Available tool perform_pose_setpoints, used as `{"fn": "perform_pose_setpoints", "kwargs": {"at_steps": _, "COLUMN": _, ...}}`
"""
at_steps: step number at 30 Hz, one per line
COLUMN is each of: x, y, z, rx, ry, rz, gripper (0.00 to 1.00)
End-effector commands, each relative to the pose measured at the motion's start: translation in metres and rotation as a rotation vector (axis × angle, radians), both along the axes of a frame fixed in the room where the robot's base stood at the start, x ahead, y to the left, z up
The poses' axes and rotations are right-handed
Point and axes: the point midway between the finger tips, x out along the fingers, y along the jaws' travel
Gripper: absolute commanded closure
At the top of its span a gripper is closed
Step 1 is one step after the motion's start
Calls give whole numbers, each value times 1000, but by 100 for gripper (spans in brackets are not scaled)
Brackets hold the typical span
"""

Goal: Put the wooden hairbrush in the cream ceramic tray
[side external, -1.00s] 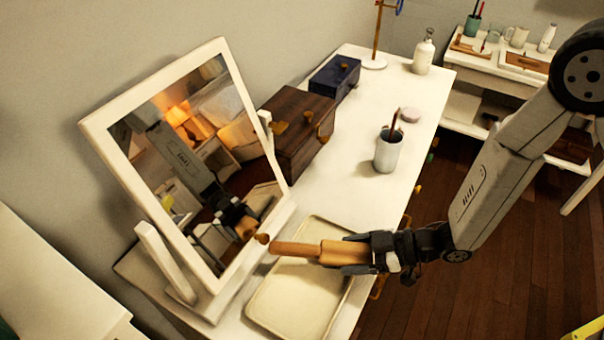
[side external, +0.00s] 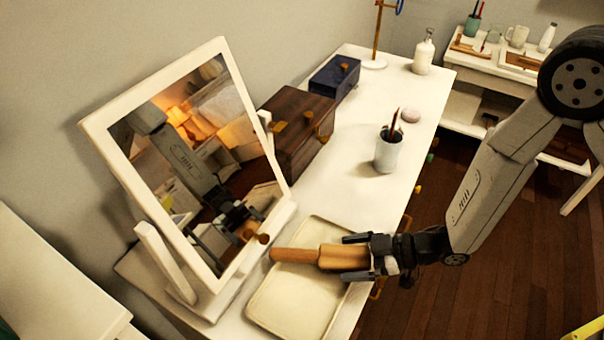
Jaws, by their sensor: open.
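The wooden hairbrush (side external: 300,255) lies crosswise over the far half of the cream ceramic tray (side external: 288,318). Its handle tip reaches the tray's left rim, and its other end is between my fingers near the right rim. Whether it rests on the tray floor or on the rims cannot be told. My gripper (side external: 354,256) is open, coming in low from the right, with one finger on each side of the brush's right end and a gap visible on the far side. Bristles are not visible.
A framed mirror (side external: 103,128) stands left of the tray. Behind are a dark wooden box (side external: 290,145), a blue box (side external: 330,85), a white cup (side external: 388,155) with sticks, a pink round item (side external: 411,115) and a white bottle (side external: 424,55). The tabletop (side external: 350,200) behind the tray is clear.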

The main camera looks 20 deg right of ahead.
Motion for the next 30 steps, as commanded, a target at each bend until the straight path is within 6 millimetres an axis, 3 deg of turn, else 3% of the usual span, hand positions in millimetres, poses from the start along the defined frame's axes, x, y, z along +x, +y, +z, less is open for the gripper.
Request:
{"fn": "perform_pose_setpoints", "kwargs": {"at_steps": 10, "x": 0, "y": 0, "z": 13, "rx": 1, "ry": -2, "rz": -1, "gripper": 0}}
{"fn": "perform_pose_setpoints", "kwargs": {"at_steps": 30, "x": -34, "y": -85, "z": 50, "rx": 0, "ry": 0, "rz": -3, "gripper": 0}}
